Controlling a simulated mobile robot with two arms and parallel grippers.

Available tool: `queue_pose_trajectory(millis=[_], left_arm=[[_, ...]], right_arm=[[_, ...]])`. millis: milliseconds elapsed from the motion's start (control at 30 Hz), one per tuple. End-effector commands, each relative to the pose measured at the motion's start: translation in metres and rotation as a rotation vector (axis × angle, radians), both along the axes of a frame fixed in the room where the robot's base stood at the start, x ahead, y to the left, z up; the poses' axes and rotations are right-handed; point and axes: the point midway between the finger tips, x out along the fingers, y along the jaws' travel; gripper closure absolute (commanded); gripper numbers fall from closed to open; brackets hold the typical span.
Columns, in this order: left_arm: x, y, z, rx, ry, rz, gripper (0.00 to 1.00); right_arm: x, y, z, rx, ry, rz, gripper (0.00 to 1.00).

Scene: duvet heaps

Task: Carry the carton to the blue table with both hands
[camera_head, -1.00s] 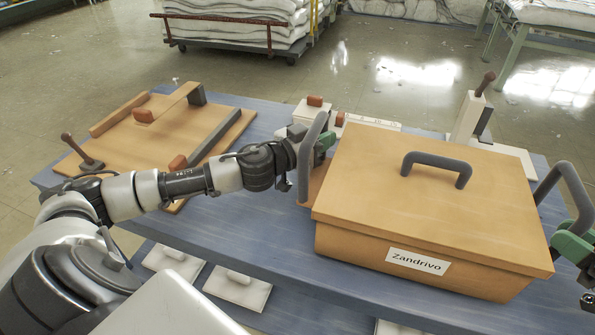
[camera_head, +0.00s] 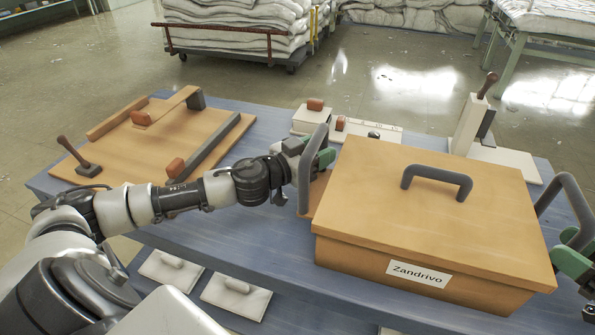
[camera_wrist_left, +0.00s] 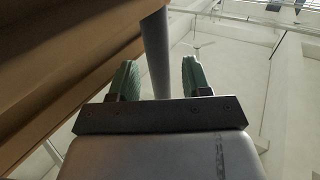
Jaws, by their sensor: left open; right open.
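The carton (camera_head: 425,232) is an orange-brown box with a lid, a grey top handle (camera_head: 437,175) and a white "Zandrivo" label. It rests on the blue table (camera_head: 255,225). Grey upright handles stand at its left (camera_head: 305,168) and right (camera_head: 578,205) sides. My left gripper (camera_head: 318,158) is at the left side handle. In the left wrist view, the green fingers (camera_wrist_left: 161,80) are apart with the grey handle bar (camera_wrist_left: 156,50) between them. My right gripper (camera_head: 572,262) is at the right side handle, partly cut off by the picture edge.
A wooden board with bars and a lever (camera_head: 150,140) lies on the table's left. White blocks with orange knobs (camera_head: 313,117) and a white upright fixture (camera_head: 468,122) stand behind the carton. A cart of folded duvets (camera_head: 235,25) stands beyond, across open floor.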

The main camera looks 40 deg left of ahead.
Motion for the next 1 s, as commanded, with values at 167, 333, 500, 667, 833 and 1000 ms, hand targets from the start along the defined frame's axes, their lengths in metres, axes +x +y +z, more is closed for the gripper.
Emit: queue_pose_trajectory(millis=[167,333,500,667,833,1000], left_arm=[[-0.022,0.007,-0.002,0.003,0.005,-0.001,0.52],[-0.04,0.013,-0.002,0.003,0.004,-0.001,0.52],[-0.056,0.017,-0.002,0.002,0.005,-0.002,0.52],[-0.071,0.022,-0.002,0.002,0.005,-0.002,0.52],[-0.087,0.026,-0.002,-0.002,0.003,-0.003,0.52],[-0.097,0.03,-0.001,0.0,0.001,-0.003,0.52]], right_arm=[[0.0,-0.001,0.0,0.0,0.0,-0.001,0.52],[0.0,-0.001,0.0,0.0,0.0,-0.002,0.52],[0.0,-0.001,0.0,0.0,0.0,-0.002,0.52],[0.0,-0.001,0.0,0.0,0.0,-0.002,0.52],[0.0,-0.001,0.0,0.0,0.0,-0.002,0.52],[0.0,-0.001,0.0,0.0,0.0,-0.002,0.52]])
